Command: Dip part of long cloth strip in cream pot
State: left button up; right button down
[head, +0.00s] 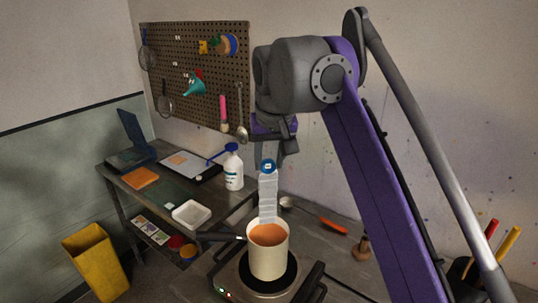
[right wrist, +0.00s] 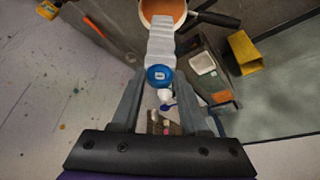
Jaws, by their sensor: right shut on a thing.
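The cream pot (head: 268,262) stands upright on a hot plate (head: 268,284), with orange-brown liquid (head: 267,235) inside. The long cloth strip (head: 268,198) is pale grey-white with cross creases and hangs down above the pot. A blue round tag (head: 268,166) is at its top. My right gripper (head: 268,152) is shut on the strip's top end. The strip's lower end is at the pot's mouth; I cannot tell whether it touches the liquid. In the right wrist view the strip (right wrist: 160,42) runs from the gripper (right wrist: 160,80) to the pot (right wrist: 146,20). My left gripper is not in view.
The pot's dark handle (head: 218,237) points left. A spoon with an orange handle (head: 332,225) lies behind the pot. A white bottle (head: 233,168) and white tray (head: 191,213) are on the left bench. A yellow bin (head: 95,262) stands on the floor.

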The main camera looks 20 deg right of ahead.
aim_at(270, 211)
notch_tip(270, 211, down, 3)
jog(key=shift+r+b, duration=0.1)
jog(key=shift+b, duration=0.6)
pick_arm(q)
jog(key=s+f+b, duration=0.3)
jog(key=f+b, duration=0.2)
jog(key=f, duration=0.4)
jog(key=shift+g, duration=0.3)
pick_arm(e)
jog(key=shift+w+f, duration=0.1)
jog(key=shift+f, duration=4.85)
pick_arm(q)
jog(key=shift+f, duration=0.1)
pick_arm(e)
jog(key=shift+d, duration=0.1)
jog(key=shift+d, duration=0.35)
jog(key=shift+w+a+p, duration=0.15)
jog(key=shift+a+p, duration=0.3)
jog(key=shift+a, duration=0.4)
jog(key=shift+s+d, duration=0.2)
jog(key=shift+d, duration=0.65)
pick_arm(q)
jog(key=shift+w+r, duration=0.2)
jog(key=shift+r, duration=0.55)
pick_arm(e)
jog(key=shift+a, duration=0.15)
